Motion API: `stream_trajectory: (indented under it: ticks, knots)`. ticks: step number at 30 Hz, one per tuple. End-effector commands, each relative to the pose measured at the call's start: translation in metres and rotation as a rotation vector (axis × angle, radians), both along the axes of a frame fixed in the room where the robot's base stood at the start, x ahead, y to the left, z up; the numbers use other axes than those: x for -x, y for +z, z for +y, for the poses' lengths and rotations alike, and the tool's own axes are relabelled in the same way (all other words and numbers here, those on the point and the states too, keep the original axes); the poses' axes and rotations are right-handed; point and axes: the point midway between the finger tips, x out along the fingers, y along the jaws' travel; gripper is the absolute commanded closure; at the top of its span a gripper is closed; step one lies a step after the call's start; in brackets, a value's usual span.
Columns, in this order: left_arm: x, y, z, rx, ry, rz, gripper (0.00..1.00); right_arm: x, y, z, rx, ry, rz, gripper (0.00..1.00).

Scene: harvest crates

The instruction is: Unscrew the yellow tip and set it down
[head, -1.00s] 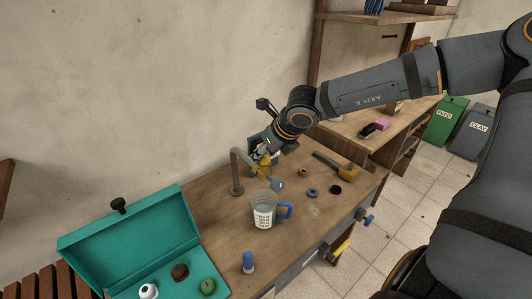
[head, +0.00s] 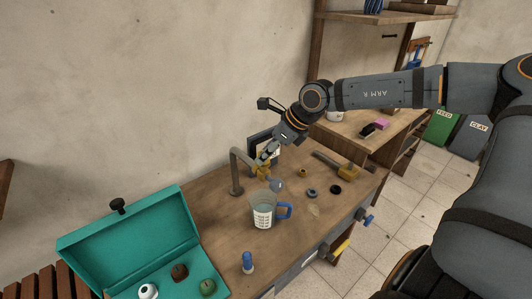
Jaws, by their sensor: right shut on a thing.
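The yellow tip (head: 262,172) is at the end of the grey bent pipe (head: 236,172) that stands on the wooden bench. My right gripper (head: 267,158) comes from above and behind, and is shut on the yellow tip. The fingers partly hide the tip, and I cannot tell whether it is still joined to the pipe. A small grey-blue piece (head: 277,184) shows just below and right of the tip. My left gripper is not in view.
A measuring jug (head: 263,212) with a blue handle stands just below the pipe. An open teal case (head: 150,243) is at left, near a blue-topped peg (head: 247,262).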

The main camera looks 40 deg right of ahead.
Motion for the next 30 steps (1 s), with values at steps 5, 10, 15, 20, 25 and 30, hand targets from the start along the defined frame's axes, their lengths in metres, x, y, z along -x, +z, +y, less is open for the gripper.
stream_trajectory:
  ticks: [5,10,15,20,25,30]
  knots:
    - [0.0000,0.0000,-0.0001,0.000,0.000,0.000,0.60,-0.0012,-0.0008,-0.0031,0.005,0.173,0.004,0.83]
    - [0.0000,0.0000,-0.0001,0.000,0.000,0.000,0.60,-0.0028,-0.0005,-0.0039,0.004,0.352,0.004,0.83]
    - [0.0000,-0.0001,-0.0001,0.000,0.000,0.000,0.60,-0.0034,-0.0008,-0.0045,0.005,0.514,0.006,0.83]
    - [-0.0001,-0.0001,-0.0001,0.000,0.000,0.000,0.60,-0.0035,0.0002,-0.0033,0.001,0.553,-0.001,0.83]
    - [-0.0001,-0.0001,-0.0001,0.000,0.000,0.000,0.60,-0.0033,0.0003,-0.0032,0.002,0.553,-0.001,0.60]
    - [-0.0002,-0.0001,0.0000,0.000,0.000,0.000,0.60,-0.0034,0.0003,-0.0033,0.002,0.552,-0.002,0.53]
